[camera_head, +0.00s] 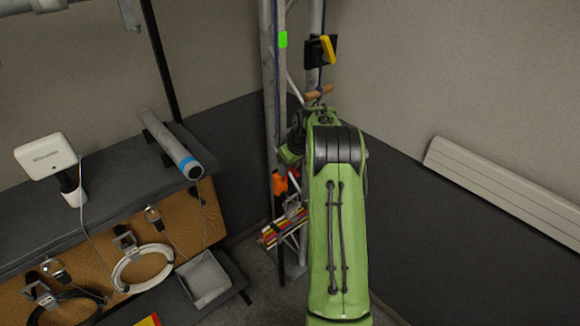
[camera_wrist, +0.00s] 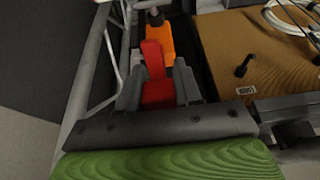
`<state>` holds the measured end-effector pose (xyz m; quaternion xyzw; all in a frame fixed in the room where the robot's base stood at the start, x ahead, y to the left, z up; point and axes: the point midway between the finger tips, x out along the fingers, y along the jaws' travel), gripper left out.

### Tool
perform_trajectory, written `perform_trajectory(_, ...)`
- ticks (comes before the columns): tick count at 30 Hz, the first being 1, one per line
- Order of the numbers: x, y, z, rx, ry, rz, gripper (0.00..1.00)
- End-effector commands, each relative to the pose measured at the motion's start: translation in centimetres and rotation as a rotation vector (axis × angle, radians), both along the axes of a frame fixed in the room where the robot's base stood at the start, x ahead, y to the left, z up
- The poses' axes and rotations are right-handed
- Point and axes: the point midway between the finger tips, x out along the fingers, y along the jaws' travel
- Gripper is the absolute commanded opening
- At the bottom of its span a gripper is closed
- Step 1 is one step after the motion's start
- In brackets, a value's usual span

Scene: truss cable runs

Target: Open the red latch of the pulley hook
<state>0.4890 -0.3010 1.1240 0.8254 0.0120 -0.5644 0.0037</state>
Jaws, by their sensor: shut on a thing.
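The pulley hook (camera_wrist: 160,30) has an orange body and shows at the top middle of the wrist view, beside the grey truss. In the head view its orange part (camera_head: 279,183) hangs at the truss, left of my arm. The red latch (camera_wrist: 153,58) extends from the orange body down between my fingers. My gripper (camera_wrist: 157,84) is shut on the red latch, with one grey finger on each side. In the head view my green arm hides most of the gripper and latch.
The metal truss (camera_head: 268,110) stands in the corner, with a yellow-handled black device (camera_head: 327,49) higher up. Left is a dark shelf (camera_head: 110,185) above a brown board with a white cable coil (camera_head: 142,268). Colored cables (camera_head: 282,228) lie low at the truss.

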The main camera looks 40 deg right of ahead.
Motion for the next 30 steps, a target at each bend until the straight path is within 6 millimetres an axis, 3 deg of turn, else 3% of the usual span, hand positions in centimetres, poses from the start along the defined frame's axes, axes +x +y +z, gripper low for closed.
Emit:
perform_trajectory(1, 1.18, 0.37, 1.01, -0.011, -0.041, 0.013, 0.0)
perform_trajectory(22, 1.2, 0.41, 1.03, -0.011, -0.042, 0.016, 0.0)
perform_trajectory(23, 1.2, 0.41, 1.02, -0.011, -0.042, 0.016, 0.39)
perform_trajectory(27, 0.63, 0.42, 0.66, -0.003, -0.018, 0.012, 0.6)
perform_trajectory(30, 0.36, 0.31, 1.11, -0.003, -0.015, 0.009, 0.6)
